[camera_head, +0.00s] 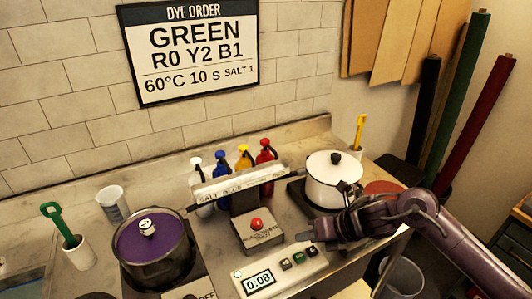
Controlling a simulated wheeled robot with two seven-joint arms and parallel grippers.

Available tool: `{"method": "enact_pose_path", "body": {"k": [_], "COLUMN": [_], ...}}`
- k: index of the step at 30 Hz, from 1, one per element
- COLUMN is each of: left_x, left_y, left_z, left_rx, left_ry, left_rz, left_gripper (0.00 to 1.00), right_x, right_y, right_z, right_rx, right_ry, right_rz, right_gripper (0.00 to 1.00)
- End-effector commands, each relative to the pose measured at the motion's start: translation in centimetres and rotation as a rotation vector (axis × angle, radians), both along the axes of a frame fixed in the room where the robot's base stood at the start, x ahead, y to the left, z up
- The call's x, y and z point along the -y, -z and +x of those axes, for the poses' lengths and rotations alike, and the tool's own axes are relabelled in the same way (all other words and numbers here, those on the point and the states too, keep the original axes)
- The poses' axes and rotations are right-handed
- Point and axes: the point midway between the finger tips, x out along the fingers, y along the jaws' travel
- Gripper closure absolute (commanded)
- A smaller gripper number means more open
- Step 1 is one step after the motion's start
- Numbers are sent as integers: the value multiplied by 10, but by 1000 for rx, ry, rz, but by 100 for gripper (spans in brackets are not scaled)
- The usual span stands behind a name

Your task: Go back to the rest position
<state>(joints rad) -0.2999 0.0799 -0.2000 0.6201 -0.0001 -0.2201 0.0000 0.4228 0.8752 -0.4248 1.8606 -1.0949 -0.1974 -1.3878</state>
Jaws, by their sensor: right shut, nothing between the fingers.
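My right arm comes in from the right edge, and its dark purple gripper (318,233) is shut and empty. The gripper is over the counter, in front of the white pot (330,190) and close behind the timer panel (281,269), which reads 0:08. A box with a red button (257,224) is to the left of the gripper. I cannot tell whether the fingertips touch anything. My left gripper is not in view.
A pot with a purple lid (135,243) stands at the left, beside a white cup with a green-handled tool (79,254) and a beaker (113,204). White, blue, yellow and red bottles (265,152) stand behind a labelled rack. Rolls (480,125) lean at the right.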

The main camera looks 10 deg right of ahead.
Motion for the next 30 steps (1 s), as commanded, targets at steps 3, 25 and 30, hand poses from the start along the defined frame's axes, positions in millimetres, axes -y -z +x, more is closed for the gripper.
{"method": "enact_pose_path", "body": {"k": [3,25,30], "left_x": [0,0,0], "left_y": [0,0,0], "left_z": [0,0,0], "left_rx": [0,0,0], "left_ry": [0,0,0], "left_rz": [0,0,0], "left_gripper": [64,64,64], "right_x": [-13,11,27], "right_y": [4,44,53], "right_z": [-2,-130,-175], "right_rx": [-14,-832,-953], "right_ry": [55,2161,2509], "right_rz": [35,1007,1082], "right_gripper": [100,100,100]}}
